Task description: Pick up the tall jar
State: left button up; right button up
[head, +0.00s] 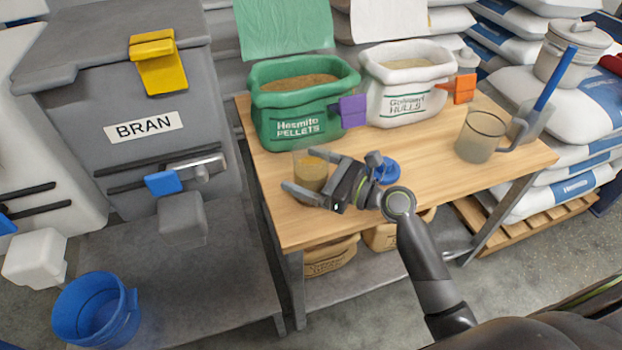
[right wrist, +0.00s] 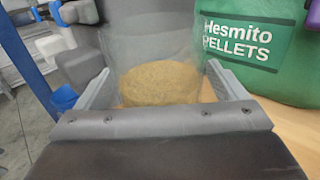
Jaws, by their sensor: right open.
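The tall jar (head: 311,174) is clear and upright, with brown grainy contents low inside, near the left edge of the wooden table (head: 440,165). I cannot tell whether a finger touches the glass. My left gripper is not in view.
A green pellet sack (head: 300,110) stands close behind the jar, with a white sack (head: 405,88) beside it. A blue lid-like piece (head: 387,172) lies right of the gripper. A clear jug (head: 480,137) stands at right. The grey bran hopper (head: 130,130) is left.

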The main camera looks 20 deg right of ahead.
jog(key=shift+w+a, duration=0.4)
jog(key=c, duration=1.2)
jog(key=shift+c, duration=0.5)
jog(key=shift+r, duration=0.1)
